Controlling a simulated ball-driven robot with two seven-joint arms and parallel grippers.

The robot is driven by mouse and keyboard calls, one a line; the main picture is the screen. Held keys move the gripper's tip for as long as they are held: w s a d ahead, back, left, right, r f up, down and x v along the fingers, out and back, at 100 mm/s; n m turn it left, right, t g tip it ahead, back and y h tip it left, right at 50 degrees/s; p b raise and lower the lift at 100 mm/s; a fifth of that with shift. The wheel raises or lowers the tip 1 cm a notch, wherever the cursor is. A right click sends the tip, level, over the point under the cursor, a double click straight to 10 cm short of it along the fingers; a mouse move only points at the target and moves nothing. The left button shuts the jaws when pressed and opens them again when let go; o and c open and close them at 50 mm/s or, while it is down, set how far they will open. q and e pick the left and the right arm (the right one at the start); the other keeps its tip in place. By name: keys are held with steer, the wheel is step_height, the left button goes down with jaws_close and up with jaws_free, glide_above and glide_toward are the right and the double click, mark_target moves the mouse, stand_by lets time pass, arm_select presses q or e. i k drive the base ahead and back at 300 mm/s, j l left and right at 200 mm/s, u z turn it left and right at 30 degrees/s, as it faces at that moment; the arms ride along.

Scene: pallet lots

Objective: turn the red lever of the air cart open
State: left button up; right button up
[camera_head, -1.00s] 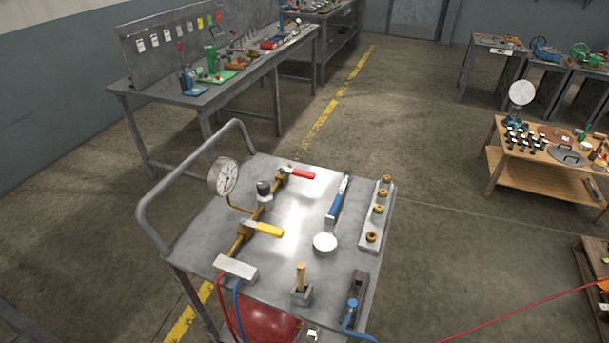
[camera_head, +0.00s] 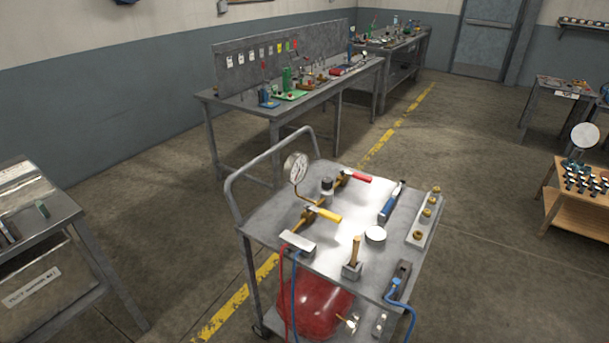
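The air cart (camera_head: 265,222) is a grey metal trolley with a tubular handle on its left, standing in the lower middle of the head view. Its red lever (camera_head: 357,177) sits at the far end of a brass pipe on the cart top and points right. A yellow lever (camera_head: 327,215) sits nearer on the same pipe and points to the right and slightly towards me. A round dial gauge (camera_head: 296,168) stands beside the pipe. Neither of my grippers shows in this view.
On the cart top are a blue-handled tool (camera_head: 391,203), a white round disc (camera_head: 375,234) and a strip with brass fittings (camera_head: 422,221). A red tank (camera_head: 315,305) lies below. A bench (camera_head: 365,84) stands behind, another table (camera_head: 50,214) at left. Open floor lies right of the cart.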

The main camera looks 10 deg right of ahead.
mark_target(356, 175)
steer(key=i+l+u, duration=0.2)
steer(key=l, duration=0.4)
steer(key=l+u, duration=0.2)
steer(key=l, duration=0.35)
steer(key=i+l+u, duration=0.15)
steer(key=l, duration=0.5)
